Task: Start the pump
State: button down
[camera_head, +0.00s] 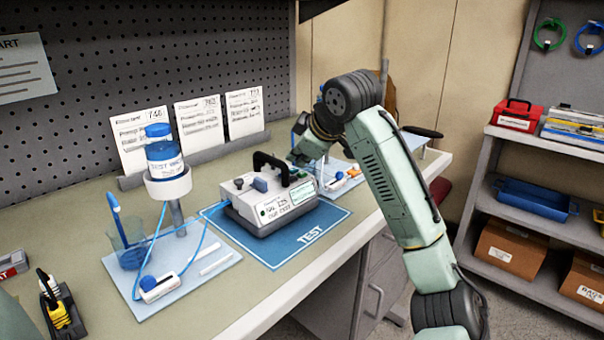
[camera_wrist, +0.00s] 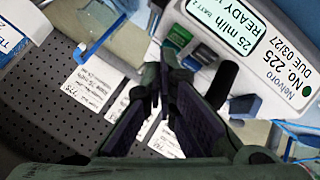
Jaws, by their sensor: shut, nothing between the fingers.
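The pump (camera_head: 243,203) is a pale box with a black carry handle (camera_head: 270,165), standing on the blue TEST mat (camera_head: 233,240). In the wrist view, its screen (camera_wrist: 238,32) reads 25 ml/h and READY, and its label (camera_wrist: 290,70) reads Nelvoro No. 225, DUE 03/27. A green button (camera_wrist: 178,36) and a darker blue-green button (camera_wrist: 199,56) sit near the screen. My gripper (camera_wrist: 163,72) is shut and empty, with its fingertips close to these buttons; I cannot tell whether they touch. In the head view, my gripper (camera_head: 298,165) is at the pump's far right side, partly hidden.
A bottle on a stand (camera_head: 160,160), a cup (camera_head: 130,250) and blue tubing stand left of the pump. Several paper cards (camera_head: 200,123) lean behind it. A second pale tray (camera_head: 335,187) lies to the right. The bench front is clear.

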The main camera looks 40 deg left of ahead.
aim_at(300, 174)
jog(key=shift+f, duration=0.45)
jog(key=shift+f, duration=0.45)
dwell(0.7)
jog(key=shift+r, duration=0.1)
jog(key=shift+r+p, duration=0.75)
jog(key=shift+p, duration=0.05)
notch_tip(300, 174, up, 5)
jog(key=p, duration=0.5)
jog(key=shift+r, duration=0.1)
